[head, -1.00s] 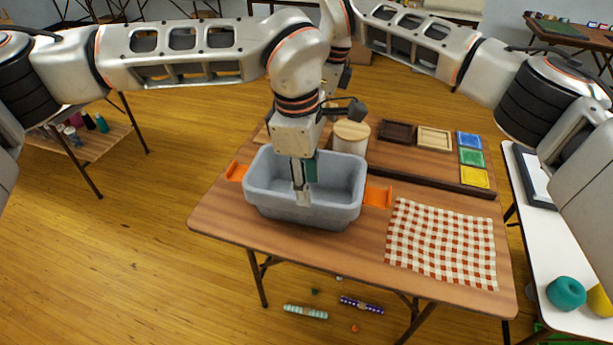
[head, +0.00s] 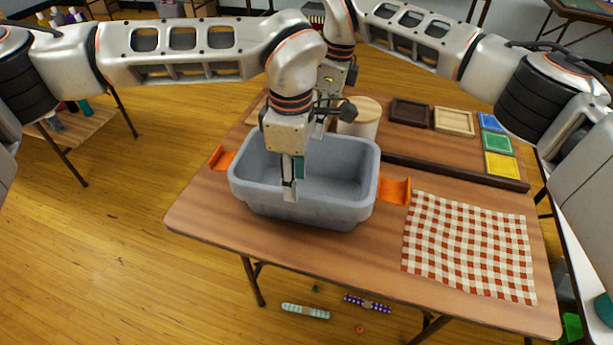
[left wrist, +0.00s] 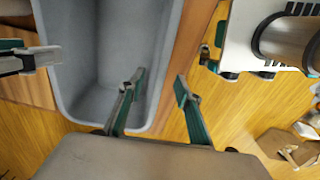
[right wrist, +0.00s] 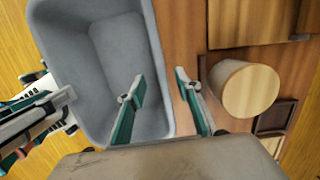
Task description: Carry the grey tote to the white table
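The grey tote (head: 345,212) stands upright on the brown wooden table (head: 200,215), between two orange brackets. It looks empty. My left gripper (head: 289,190) is at its near wall. In the left wrist view my left gripper (left wrist: 157,95) is open, one finger inside the tote (left wrist: 100,60) and one outside, the rim between them. My right gripper (right wrist: 160,92) is likewise open astride the far wall in the right wrist view; its fingertips are mostly hidden in the head view. The white table (head: 580,250) shows partly at the right edge, behind my right arm.
The orange brackets (head: 395,191) flank the tote. A round wooden-topped canister (head: 362,112) stands close behind it. A checked cloth (head: 468,245) lies to its right. Shallow trays and coloured squares (head: 497,140) lie at the back right. Patterned rolls (head: 305,311) lie on the floor in front.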

